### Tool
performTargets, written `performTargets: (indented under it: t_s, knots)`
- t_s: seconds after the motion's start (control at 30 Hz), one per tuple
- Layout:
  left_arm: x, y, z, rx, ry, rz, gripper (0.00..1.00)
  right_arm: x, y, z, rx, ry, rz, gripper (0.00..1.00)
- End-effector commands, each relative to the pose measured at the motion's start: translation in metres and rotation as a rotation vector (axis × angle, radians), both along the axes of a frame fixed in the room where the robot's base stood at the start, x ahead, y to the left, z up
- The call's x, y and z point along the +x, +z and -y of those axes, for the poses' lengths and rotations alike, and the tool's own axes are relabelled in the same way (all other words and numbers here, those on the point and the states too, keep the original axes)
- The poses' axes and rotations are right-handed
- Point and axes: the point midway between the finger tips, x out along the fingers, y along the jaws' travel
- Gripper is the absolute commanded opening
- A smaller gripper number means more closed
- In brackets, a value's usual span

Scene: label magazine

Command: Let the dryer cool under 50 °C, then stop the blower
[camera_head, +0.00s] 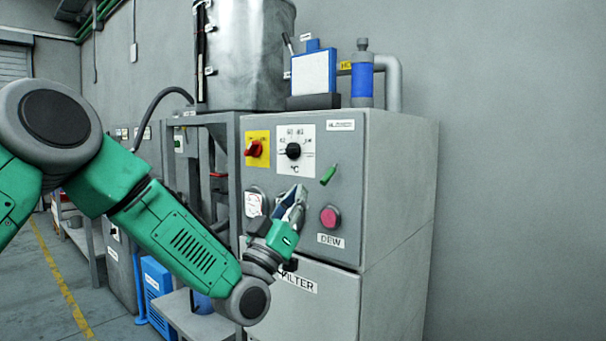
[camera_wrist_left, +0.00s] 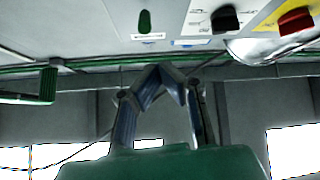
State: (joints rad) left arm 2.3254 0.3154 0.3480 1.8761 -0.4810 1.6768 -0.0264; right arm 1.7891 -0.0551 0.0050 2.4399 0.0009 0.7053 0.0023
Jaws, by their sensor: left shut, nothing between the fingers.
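The grey dryer cabinet (camera_head: 400,190) stands at the centre right. Its front carries a red rotary switch (camera_head: 256,148) on a yellow plate, a black knob (camera_head: 293,151) on a °C dial, a slanted green handle (camera_head: 328,174), a round gauge (camera_head: 254,203) and a pinkish-red round light or button (camera_head: 329,217) above a DEW label. The gauge's reading is too small to tell. My left gripper (camera_head: 297,195) is shut and empty, in front of the panel between gauge and green handle. In the left wrist view its fingertips (camera_wrist_left: 161,70) meet below the green handle (camera_wrist_left: 146,22), apart from it.
A lower door with a FILTER label (camera_head: 298,282) lies under the panel. A metal hopper (camera_head: 248,55) stands behind at left, and a blue-and-white unit (camera_head: 313,72) and a blue-banded cylinder (camera_head: 362,80) sit on top. The wall side at right is clear.

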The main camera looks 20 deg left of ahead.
Motion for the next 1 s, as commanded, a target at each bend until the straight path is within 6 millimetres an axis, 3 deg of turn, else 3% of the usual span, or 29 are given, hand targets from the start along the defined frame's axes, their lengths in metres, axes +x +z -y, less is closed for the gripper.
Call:
performTargets:
  t_s: [0.23,0.8,0.87,0.97,1.0]
  knots:
    - [-0.015,-0.02,-0.006,-0.003,0.001,0.002,0.0,0.0,0.003,0.0,0.0,-0.001,-0.001,0.4]
    - [-0.015,-0.025,-0.004,0.003,-0.002,-0.013,0.0,0.0,0.004,0.0,0.0,0.0,-0.001,0.4]
    - [-0.014,-0.037,0.0,0.017,-0.005,-0.055,0.0,0.0,0.006,0.0,0.0,0.0,-0.001,0.4]
    - [-0.011,-0.079,0.009,0.062,-0.017,-0.201,0.0,0.0,0.014,0.0,0.0,-0.001,-0.001,0.4]
    - [-0.012,-0.104,0.013,0.087,-0.022,-0.285,0.0,0.0,0.018,0.0,0.0,-0.001,-0.001,0.4]
